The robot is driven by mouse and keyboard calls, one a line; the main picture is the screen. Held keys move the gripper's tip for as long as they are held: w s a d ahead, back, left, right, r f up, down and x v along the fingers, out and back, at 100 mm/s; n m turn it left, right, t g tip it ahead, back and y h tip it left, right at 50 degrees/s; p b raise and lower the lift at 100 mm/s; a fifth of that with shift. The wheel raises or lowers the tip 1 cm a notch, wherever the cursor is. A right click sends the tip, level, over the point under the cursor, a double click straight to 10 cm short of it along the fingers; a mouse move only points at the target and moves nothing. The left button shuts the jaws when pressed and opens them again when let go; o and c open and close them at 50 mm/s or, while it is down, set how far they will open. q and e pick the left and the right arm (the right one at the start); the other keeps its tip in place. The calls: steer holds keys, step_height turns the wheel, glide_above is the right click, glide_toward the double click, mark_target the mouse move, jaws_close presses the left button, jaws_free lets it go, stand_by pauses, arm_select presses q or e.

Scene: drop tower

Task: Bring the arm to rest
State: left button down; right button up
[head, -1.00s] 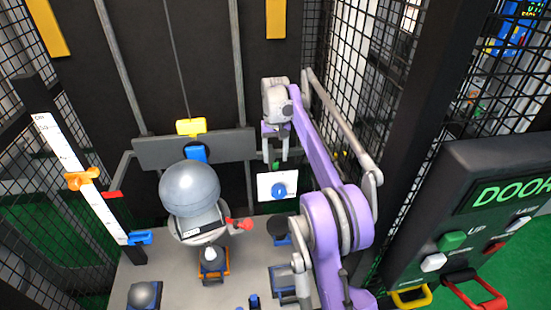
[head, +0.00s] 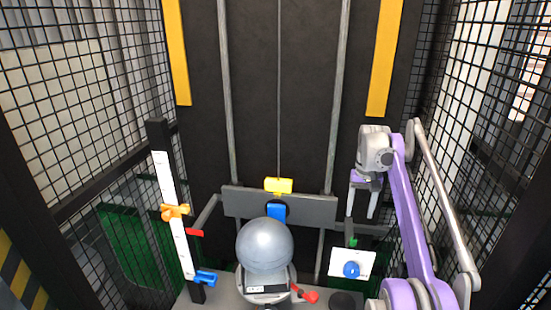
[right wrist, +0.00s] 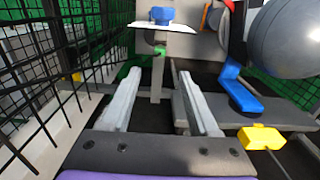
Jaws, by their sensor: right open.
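My right gripper (head: 362,202) hangs at the right of the head view, fingers pointing down, open and empty. Its two pale fingers also show in the right wrist view (right wrist: 152,85), apart with nothing between them. My purple right arm (head: 412,225) comes up from the lower right and bends at the top. Below the gripper in the head view is a white plate with a blue knob (head: 352,269). The gripper appears apart from it. My left gripper is not in view.
A large grey ball (head: 265,245) sits on a holder with a red lever (head: 307,296). A yellow block (head: 278,185) hangs on a cable above it. A white scale (head: 166,180) with orange and blue clamps stands left. Mesh walls (head: 80,110) close both sides.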

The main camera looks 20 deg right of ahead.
steer(key=shift+a, duration=0.1)
steer(key=s+a+f+n+t, duration=0.1)
steer(key=s+a, duration=0.3)
steer(key=a, duration=0.4)
steer(key=s+a+n+t, duration=0.2)
steer(key=s+a, duration=0.2)
steer(key=a, duration=0.3)
steer(key=s+a+f+n, duration=0.1)
steer(key=s+a+f, duration=0.3)
steer(key=s+f, duration=0.1)
steer(key=s+a+f+n+t, duration=0.1)
steer(key=s+a+f, duration=0.2)
steer(key=s+f, duration=0.2)
steer(key=s+a+f+t, duration=0.1)
steer(key=s+a+f, duration=0.3)
steer(key=s, duration=0.6)
steer(key=shift+a+f+n, duration=0.3)
steer(key=shift+f+n, duration=0.1)
steer(key=shift+f, duration=0.25)
